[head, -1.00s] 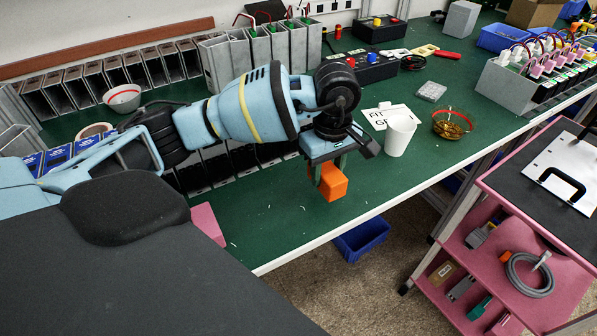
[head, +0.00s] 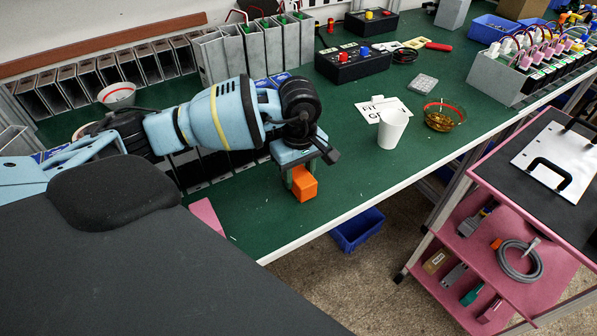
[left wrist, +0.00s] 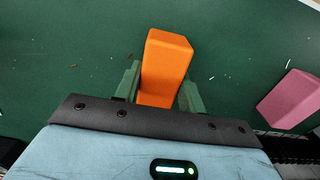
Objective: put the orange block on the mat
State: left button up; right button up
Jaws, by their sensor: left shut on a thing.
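The orange block (head: 305,184) is held between the fingers of my left gripper (head: 300,176), over the green bench top near its front edge. In the left wrist view, the orange block (left wrist: 165,62) sits between the two green fingers of my left gripper (left wrist: 160,90), its far end sticking out past them. I cannot tell if its underside touches the bench. A pink block (left wrist: 290,99) lies to the right in the left wrist view; a pink piece (head: 208,217) shows beside my dark body in the head view. I cannot make out a separate mat. My right gripper is not in view.
A white cup (head: 391,130), a printed card (head: 366,108) and a bowl of small parts (head: 441,118) stand to the right. Grey cases (head: 75,88) line the back. The green bench (head: 260,218) is clear around the block. A pink cart (head: 500,200) stands at right.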

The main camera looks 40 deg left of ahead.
aim_at(299, 173)
pick_arm(q)
jog(key=shift+f, duration=0.15)
jog(key=o, duration=1)
notch_tip(299, 173, up, 12)
jog(key=shift+r, duration=0.2)
